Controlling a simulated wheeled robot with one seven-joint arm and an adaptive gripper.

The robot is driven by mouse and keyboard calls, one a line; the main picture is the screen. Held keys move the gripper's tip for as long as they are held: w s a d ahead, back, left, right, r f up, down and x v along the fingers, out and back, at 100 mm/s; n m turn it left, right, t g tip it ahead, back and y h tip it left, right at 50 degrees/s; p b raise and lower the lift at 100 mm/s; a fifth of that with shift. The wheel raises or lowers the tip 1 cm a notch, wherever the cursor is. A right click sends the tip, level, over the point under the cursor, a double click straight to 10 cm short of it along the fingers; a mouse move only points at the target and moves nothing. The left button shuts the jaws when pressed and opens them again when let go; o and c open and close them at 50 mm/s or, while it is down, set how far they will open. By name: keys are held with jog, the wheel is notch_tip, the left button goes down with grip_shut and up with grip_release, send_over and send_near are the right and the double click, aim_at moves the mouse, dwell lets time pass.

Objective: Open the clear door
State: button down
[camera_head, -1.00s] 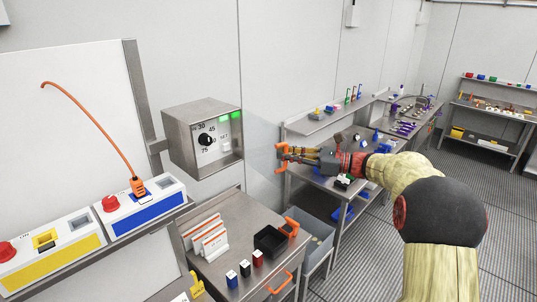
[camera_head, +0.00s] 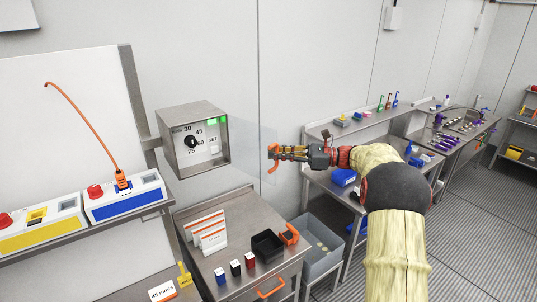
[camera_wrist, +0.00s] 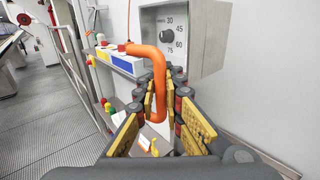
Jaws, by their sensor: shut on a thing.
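The clear door (camera_head: 252,150) is a faint see-through panel standing out from the right side of a grey metal box (camera_head: 167,150), so the box's front is uncovered. Its orange handle (camera_head: 271,152) is at the panel's outer edge. My gripper (camera_head: 278,152) reaches in from the right and is shut on this handle. In the wrist view the handle (camera_wrist: 158,62) is a thick orange loop between the yellow-padded fingers of my gripper (camera_wrist: 161,95). The clear panel is hard to make out there. The box front shows a black dial (camera_head: 191,141) and green lights.
Below the box is a steel table (camera_head: 240,205) with white cards (camera_head: 209,232), a black bin (camera_head: 267,245) and small bottles. A grey tub (camera_head: 320,245) stands to its right. Shelves with parts line the right wall. Yellow and blue units sit at left.

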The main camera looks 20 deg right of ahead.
jog(key=shift+d+f, duration=0.1)
jog(key=shift+f, duration=0.05)
jog(key=c, duration=2.4)
grip_release()
jog(key=shift+o, duration=1.3)
jog(key=shift+s+d, duration=0.2)
jog(key=shift+d, duration=0.1)
jog(key=shift+o, duration=0.9)
jog(key=shift+w+a, duration=0.1)
jog(key=shift+a, duration=0.15)
jog(key=shift+d, duration=0.1)
jog(key=v, duration=1.2)
